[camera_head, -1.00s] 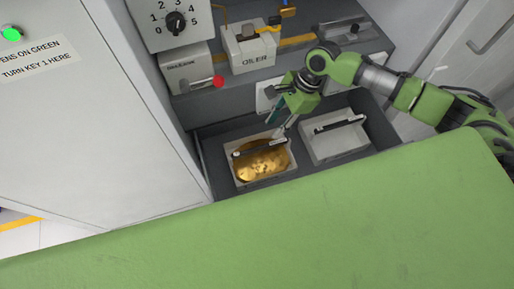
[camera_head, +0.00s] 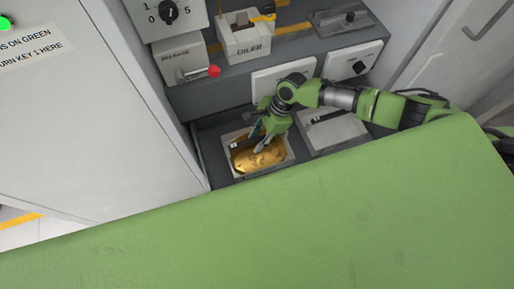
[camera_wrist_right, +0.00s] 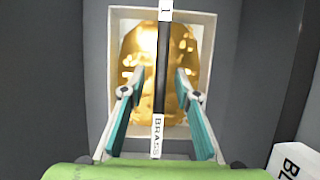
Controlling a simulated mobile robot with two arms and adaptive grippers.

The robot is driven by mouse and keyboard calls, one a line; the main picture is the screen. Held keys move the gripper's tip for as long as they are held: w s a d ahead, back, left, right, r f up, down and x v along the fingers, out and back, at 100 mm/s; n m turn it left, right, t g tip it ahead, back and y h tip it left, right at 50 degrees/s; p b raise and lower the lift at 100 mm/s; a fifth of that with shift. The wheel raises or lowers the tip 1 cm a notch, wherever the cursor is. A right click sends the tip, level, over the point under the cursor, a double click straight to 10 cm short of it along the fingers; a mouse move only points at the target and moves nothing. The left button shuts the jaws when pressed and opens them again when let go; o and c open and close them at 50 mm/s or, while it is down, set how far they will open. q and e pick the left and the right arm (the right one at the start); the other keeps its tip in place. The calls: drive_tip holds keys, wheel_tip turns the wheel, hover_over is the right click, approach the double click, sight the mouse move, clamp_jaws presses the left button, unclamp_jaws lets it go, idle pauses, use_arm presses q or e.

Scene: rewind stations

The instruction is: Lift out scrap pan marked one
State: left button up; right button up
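A light-coloured scrap pan with brass-gold scrap (camera_head: 262,156) sits in the dark drawer at the lower middle of the head view. In the right wrist view, the pan (camera_wrist_right: 205,30) has a black handle bar (camera_wrist_right: 161,75) across it, with a white tag reading 1 at the far end and a BRASS label at the near end. My right gripper (camera_head: 257,140) is over this pan. In the wrist view its two fingers (camera_wrist_right: 158,82) are apart, one on each side of the bar, with visible gaps. My left gripper is not in view.
A second pale pan (camera_head: 335,132) with a dark handle stands to the right in the same drawer (camera_head: 205,150). A red-knobbed lever (camera_head: 213,71) and the OILER box (camera_head: 245,42) are above. A white cabinet (camera_head: 90,120) stands to the left.

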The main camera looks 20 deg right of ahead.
clamp_jaws()
drive_tip(key=shift+w+r, duration=0.1)
drive_tip(key=shift+r, duration=0.2)
